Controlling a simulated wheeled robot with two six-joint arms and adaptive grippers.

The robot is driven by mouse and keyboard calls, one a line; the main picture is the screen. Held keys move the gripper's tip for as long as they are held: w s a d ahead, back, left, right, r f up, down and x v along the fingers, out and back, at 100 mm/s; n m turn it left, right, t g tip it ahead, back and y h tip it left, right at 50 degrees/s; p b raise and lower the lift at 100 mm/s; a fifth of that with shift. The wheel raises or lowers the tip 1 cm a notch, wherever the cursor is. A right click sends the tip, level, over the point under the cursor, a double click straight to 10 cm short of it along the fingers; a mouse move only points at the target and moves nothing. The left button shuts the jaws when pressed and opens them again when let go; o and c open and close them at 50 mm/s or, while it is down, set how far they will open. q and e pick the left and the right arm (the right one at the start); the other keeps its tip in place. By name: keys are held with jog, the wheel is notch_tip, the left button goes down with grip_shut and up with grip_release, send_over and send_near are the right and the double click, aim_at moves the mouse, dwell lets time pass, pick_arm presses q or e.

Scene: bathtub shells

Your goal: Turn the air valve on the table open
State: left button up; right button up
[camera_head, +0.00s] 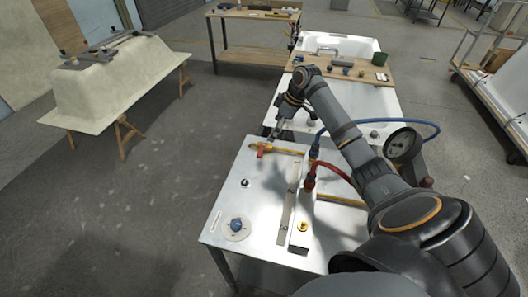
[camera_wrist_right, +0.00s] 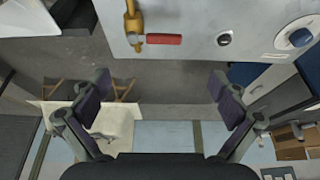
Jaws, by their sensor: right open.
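The air valve is a brass fitting (camera_head: 270,148) with a red lever handle (camera_head: 261,152), at the far left corner of the metal table (camera_head: 232,196). In the right wrist view the brass body (camera_wrist_right: 133,22) is at the top, with the red handle (camera_wrist_right: 164,39) pointing right, crosswise to the pipe. My right gripper (camera_head: 277,130) is near the valve in the head view, apart from the handle. In the wrist view it (camera_wrist_right: 160,87) is open and empty, fingers spread, with the handle beyond and above the fingertips. My left gripper is out of view.
A bathtub shell (camera_head: 110,78) stands left on trestles.

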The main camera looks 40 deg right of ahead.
aim_at(262, 149)
jog(key=p+x, duration=0.2)
jog(key=x, duration=0.7)
jog(key=shift+w+f, duration=0.1)
jog(key=shift+f, duration=0.25)
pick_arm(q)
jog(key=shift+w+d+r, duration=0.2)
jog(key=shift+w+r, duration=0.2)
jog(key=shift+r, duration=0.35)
pick_arm(e)
jog(key=shift+w+a+f, duration=0.1)
jog(key=shift+a+f, duration=0.05)
jog(key=shift+f, duration=0.35)
